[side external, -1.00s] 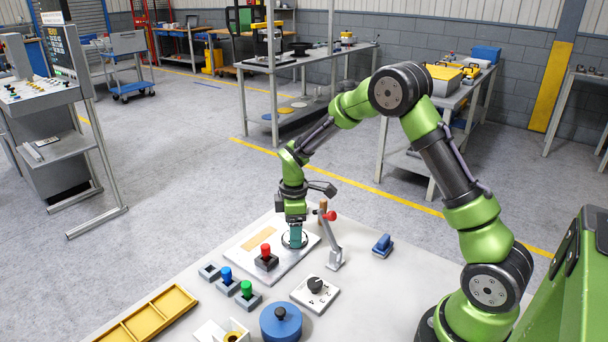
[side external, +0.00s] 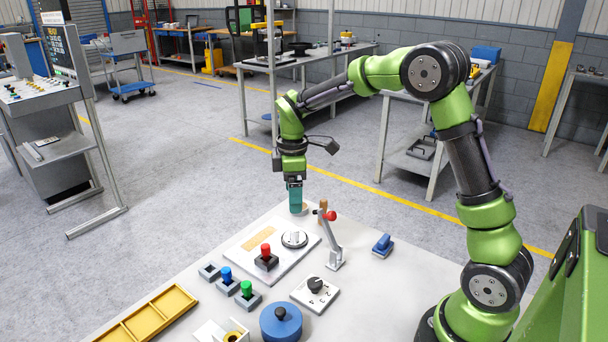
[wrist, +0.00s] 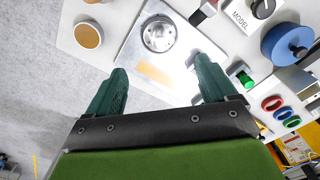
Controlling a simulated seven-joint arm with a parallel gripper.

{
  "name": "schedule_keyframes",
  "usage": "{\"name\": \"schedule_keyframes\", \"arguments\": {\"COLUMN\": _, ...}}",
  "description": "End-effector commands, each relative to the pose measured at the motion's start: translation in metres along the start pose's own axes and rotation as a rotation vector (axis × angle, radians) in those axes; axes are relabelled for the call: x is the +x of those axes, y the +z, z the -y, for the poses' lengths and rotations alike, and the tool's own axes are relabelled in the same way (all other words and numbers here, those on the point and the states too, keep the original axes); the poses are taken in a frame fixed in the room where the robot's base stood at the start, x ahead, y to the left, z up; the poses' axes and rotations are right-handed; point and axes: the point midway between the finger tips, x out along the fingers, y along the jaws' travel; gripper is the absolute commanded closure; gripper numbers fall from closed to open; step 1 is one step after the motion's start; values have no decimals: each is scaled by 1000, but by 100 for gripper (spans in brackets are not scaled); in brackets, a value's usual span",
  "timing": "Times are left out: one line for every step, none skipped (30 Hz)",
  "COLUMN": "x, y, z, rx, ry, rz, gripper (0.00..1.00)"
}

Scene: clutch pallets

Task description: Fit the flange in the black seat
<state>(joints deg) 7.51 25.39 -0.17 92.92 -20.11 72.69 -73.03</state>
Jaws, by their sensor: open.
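The flange (side external: 294,237) is a pale metal disc with a raised middle. It lies on the light plate (side external: 252,262), with a dark ring showing around its rim, which looks like the black seat. In the wrist view the round metal flange (wrist: 159,34) shows near the top, on the plate. I cannot tell whether it sits fully down. My gripper (side external: 296,211) has teal fingers and hangs above the far edge of the table, behind the flange and apart from it. In the wrist view my fingers (wrist: 160,68) are spread with nothing between them.
A clamp lever with a red knob (side external: 330,215) stands right of the plate. Blue and green pegs, a dial box (side external: 315,292) and a yellow tray stand in front.

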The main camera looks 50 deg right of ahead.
Motion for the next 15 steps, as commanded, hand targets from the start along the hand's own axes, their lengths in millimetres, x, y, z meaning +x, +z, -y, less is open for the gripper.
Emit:
{"name": "schedule_keyframes", "arguments": {"x": -6, "y": 0, "z": 0, "rx": 1, "ry": 2, "rz": -1, "gripper": 15}}
{"name": "schedule_keyframes", "arguments": {"x": -8, "y": 0, "z": 0, "rx": 1, "ry": 1, "rz": -2, "gripper": 15}}
{"name": "schedule_keyframes", "arguments": {"x": -11, "y": 0, "z": 0, "rx": 3, "ry": 2, "rz": -2, "gripper": 15}}
{"name": "schedule_keyframes", "arguments": {"x": -14, "y": 0, "z": 1, "rx": 6, "ry": 4, "rz": -5, "gripper": 15}}
{"name": "schedule_keyframes", "arguments": {"x": -17, "y": 0, "z": 2, "rx": 13, "ry": 7, "rz": -9, "gripper": 15}}
{"name": "schedule_keyframes", "arguments": {"x": -22, "y": 1, "z": 6, "rx": 29, "ry": 12, "rz": -17, "gripper": 15}}
{"name": "schedule_keyframes", "arguments": {"x": -28, "y": 2, "z": 10, "rx": 49, "ry": 19, "rz": -28, "gripper": 15}}
{"name": "schedule_keyframes", "arguments": {"x": -35, "y": 2, "z": 15, "rx": 74, "ry": 28, "rz": -41, "gripper": 15}}
{"name": "schedule_keyframes", "arguments": {"x": -45, "y": 4, "z": 23, "rx": 116, "ry": 41, "rz": -66, "gripper": 15}}
{"name": "schedule_keyframes", "arguments": {"x": -53, "y": 6, "z": 31, "rx": 154, "ry": 51, "rz": -87, "gripper": 15}}
{"name": "schedule_keyframes", "arguments": {"x": -62, "y": 8, "z": 40, "rx": 198, "ry": 63, "rz": -112, "gripper": 15}}
{"name": "schedule_keyframes", "arguments": {"x": -73, "y": 12, "z": 53, "rx": 262, "ry": 75, "rz": -149, "gripper": 15}}
{"name": "schedule_keyframes", "arguments": {"x": -81, "y": 15, "z": 64, "rx": 314, "ry": 82, "rz": -179, "gripper": 15}}
{"name": "schedule_keyframes", "arguments": {"x": -88, "y": 18, "z": 74, "rx": 365, "ry": 88, "rz": -210, "gripper": 15}}
{"name": "schedule_keyframes", "arguments": {"x": -96, "y": 23, "z": 89, "rx": 434, "ry": 93, "rz": -253, "gripper": 15}}
